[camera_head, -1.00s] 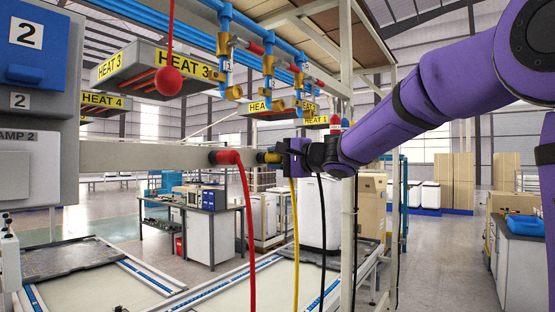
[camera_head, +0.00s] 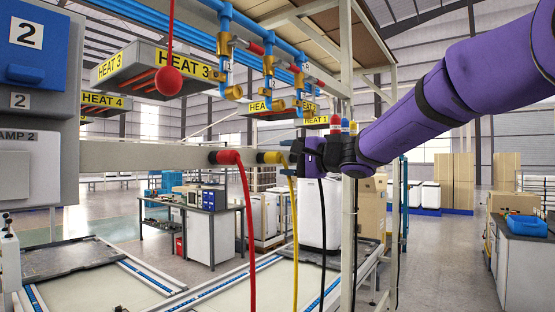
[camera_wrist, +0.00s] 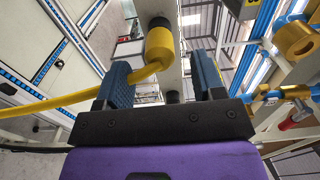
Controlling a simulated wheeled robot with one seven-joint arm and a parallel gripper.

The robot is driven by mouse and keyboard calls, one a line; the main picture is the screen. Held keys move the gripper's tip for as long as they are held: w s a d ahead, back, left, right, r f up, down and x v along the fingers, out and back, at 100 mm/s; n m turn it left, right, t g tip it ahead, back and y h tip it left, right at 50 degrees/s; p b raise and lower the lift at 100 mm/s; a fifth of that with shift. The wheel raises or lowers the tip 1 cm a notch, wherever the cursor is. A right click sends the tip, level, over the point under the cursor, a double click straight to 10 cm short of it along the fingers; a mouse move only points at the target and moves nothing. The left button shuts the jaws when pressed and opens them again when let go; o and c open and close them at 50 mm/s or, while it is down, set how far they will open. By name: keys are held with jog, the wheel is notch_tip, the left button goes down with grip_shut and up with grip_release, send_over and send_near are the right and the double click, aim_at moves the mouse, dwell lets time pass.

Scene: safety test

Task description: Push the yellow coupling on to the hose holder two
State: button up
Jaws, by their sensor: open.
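The yellow coupling (camera_head: 271,157) sits at the grey beam, to the right of the red coupling, with its yellow hose (camera_head: 293,225) hanging down. In the wrist view the coupling (camera_wrist: 159,42) is lined up on a grey stub, which I take to be its hose holder; how far it is seated I cannot tell. My gripper (camera_head: 296,152) is just right of the coupling. In the wrist view its two blue fingers (camera_wrist: 160,62) are apart, with the coupling ahead of them and nothing clamped between them. The hose bends off to the left, close to the left finger.
The red coupling (camera_head: 226,157) with its red hose is on the beam (camera_head: 140,155) to the left. A black hose (camera_head: 322,230) hangs below my gripper. Blue pipes with brass valves (camera_head: 270,88) are above. A white upright post (camera_head: 347,230) stands to the right.

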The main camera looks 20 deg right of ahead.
jog(key=v, duration=0.6)
jog(key=shift+s, duration=0.2)
jog(key=shift+d, duration=0.15)
jog(key=s+a+f+n+g+h, duration=0.1)
jog(key=s+a+f+n+g, duration=0.25)
jog(key=s+f, duration=0.4)
jog(key=s+a+f+n+g+h, duration=0.2)
jog(key=s+f+n+g, duration=0.15)
jog(key=s, duration=0.65)
jog(key=s+d+f+n+g+h, duration=0.1)
jog(key=s+d+f+n+h, duration=0.1)
jog(key=s+f, duration=0.3)
jog(key=s+d+f+n+g+h, duration=0.1)
jog(key=s+d+f+h, duration=0.3)
jog(key=s, duration=0.3)
jog(key=shift+d+f+n+h, duration=0.4)
jog(key=shift+f+h, duration=0.3)
jog(key=shift+h, duration=0.1)
